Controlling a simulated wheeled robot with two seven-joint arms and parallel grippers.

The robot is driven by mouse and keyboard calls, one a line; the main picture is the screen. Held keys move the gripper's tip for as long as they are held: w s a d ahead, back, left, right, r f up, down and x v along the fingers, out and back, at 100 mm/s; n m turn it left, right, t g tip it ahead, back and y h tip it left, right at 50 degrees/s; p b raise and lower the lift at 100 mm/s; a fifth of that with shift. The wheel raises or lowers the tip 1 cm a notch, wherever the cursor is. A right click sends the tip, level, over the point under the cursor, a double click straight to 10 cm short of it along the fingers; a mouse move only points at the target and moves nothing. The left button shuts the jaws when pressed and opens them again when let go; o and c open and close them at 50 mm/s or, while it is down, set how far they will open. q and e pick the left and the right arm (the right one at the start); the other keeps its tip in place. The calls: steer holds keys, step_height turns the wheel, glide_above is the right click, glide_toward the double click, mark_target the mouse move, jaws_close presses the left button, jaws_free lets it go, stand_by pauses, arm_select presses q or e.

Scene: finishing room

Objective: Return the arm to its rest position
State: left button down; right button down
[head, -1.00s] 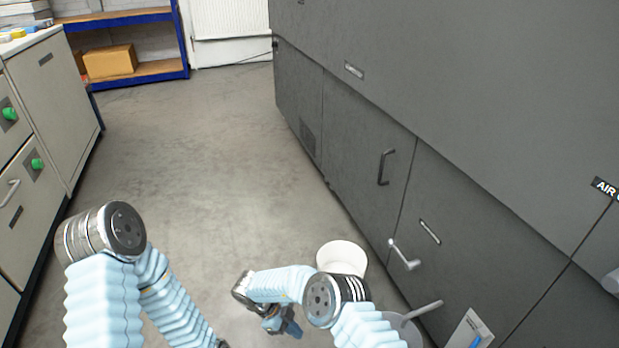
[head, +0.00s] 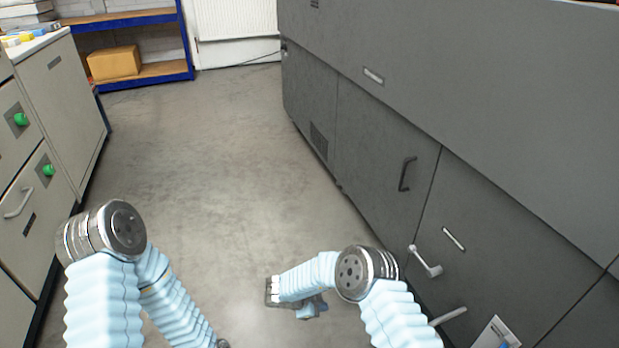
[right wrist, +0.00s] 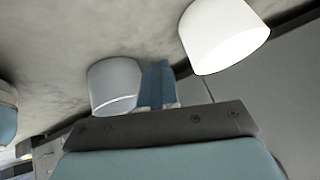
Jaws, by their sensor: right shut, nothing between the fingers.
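My right arm comes in from the lower right in the head view. Its gripper (head: 312,307) points down low over the bare floor, to the left of its elbow. In the right wrist view, the blue fingers (right wrist: 157,85) are together with nothing between them. My left arm stands bent at the left of the head view; its gripper is below the picture edge.
Grey cabinets (head: 375,130) with protruding handles (head: 425,262) line the right. A beige cabinet (head: 65,100) with green knobs stands left. The middle floor (head: 215,150) is clear.

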steer(key=s+d+r+n+t+y+p, duration=0.25)
steer(key=d+r+n+y, duration=0.2)
steer(key=d+n, duration=0.3)
steer(key=s+r+n+g+y+p, duration=0.1)
steer(key=s+r+n+g+y, duration=0.1)
steer(key=s, duration=0.9)
steer(key=s+r+n+g+y+p, duration=0.2)
steer(key=s+n, duration=0.4)
steer(key=s, duration=0.5)
steer(key=shift+s+d+r+g+y, duration=0.25)
steer(key=shift+d+r+g+y, duration=0.3)
steer(key=shift+y, duration=0.7)
steer(key=shift+a, duration=0.1)
